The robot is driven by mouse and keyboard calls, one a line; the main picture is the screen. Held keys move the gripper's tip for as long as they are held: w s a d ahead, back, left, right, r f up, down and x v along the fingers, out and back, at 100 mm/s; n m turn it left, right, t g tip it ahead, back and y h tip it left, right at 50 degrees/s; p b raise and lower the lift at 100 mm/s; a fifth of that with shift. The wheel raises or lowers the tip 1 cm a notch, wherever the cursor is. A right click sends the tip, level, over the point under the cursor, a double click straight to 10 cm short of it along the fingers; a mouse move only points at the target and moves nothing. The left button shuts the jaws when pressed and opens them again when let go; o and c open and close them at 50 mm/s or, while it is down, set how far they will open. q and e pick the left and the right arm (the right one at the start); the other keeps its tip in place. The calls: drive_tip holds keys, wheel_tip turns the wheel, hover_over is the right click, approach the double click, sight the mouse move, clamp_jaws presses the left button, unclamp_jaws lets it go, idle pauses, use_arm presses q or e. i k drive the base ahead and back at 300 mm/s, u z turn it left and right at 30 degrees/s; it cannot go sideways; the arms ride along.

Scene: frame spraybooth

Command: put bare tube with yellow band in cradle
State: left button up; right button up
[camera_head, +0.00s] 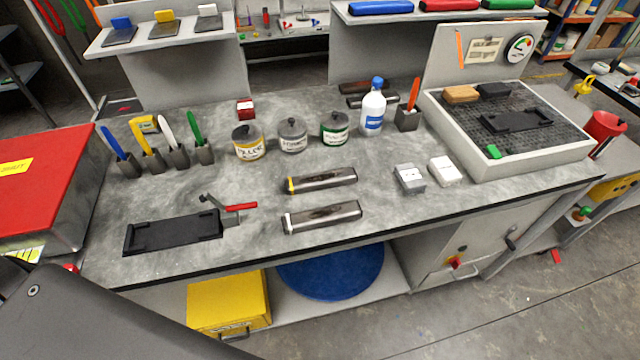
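A bare grey metal tube with a yellow band (325,180) at its left end lies on the grey workbench, near the middle. A similar tube with a white band (324,216) lies in front of it, apart from it. A black cradle (173,233) lies at the bench's front left, with a red-handled clamp (238,207) at its right end; it looks empty. Another black cradle-like holder (517,120) sits on the dark grid of the raised tray at right, also seemingly empty. Neither of my grippers is in view.
Several lidded pots (292,138), a white bottle (372,112) and several coloured tools in holders stand behind the tubes. A grey block (409,178) and a white block (446,171) lie right of them. The bench between the black cradle and tubes is mostly clear.

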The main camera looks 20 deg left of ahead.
sight(173, 232)
drive_tip(key=z, duration=1.85)
drive_tip(key=i, duration=1.65)
drive_tip(key=u, duration=3.2)
